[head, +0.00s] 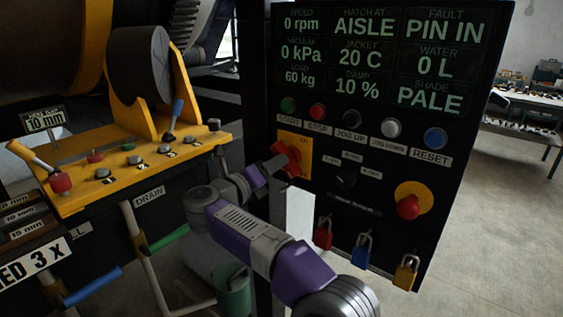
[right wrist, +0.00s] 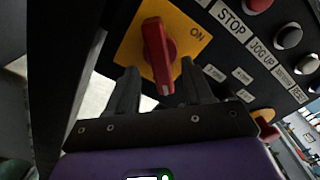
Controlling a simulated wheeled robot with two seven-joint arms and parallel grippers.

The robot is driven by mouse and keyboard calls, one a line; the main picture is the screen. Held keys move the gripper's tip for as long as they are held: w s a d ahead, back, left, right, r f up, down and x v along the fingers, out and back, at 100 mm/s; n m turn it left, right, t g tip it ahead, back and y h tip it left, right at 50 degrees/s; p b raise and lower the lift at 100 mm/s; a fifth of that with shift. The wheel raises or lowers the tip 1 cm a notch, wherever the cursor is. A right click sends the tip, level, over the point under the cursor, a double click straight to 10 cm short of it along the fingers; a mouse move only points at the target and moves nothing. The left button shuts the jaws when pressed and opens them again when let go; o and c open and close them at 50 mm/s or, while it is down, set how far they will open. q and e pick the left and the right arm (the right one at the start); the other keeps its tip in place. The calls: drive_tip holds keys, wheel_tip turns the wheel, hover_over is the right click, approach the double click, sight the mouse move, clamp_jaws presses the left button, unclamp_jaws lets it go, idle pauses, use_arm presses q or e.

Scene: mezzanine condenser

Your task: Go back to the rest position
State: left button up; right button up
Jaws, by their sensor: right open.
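My right gripper (head: 272,166) reaches up to the red rotary switch (head: 292,158) on its yellow plate, at the left side of the black control panel (head: 380,187). In the right wrist view the gripper (right wrist: 158,70) is open. Its two dark fingers stand one on each side of the lower part of the red switch handle (right wrist: 153,45). The handle points roughly up and down in that view, and the word ON is to its right. I cannot tell whether either finger touches the handle. My left gripper is not in view.
Below the panel's switches hang red (head: 323,233), blue (head: 360,253) and yellow (head: 406,271) padlocks. A red stop button (head: 408,206) is at the lower right. A yellow lever console (head: 135,165) stands at the left. Open floor (head: 495,215) lies to the right of the panel.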

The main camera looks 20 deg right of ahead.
drive_tip(key=shift+v, duration=1.05)
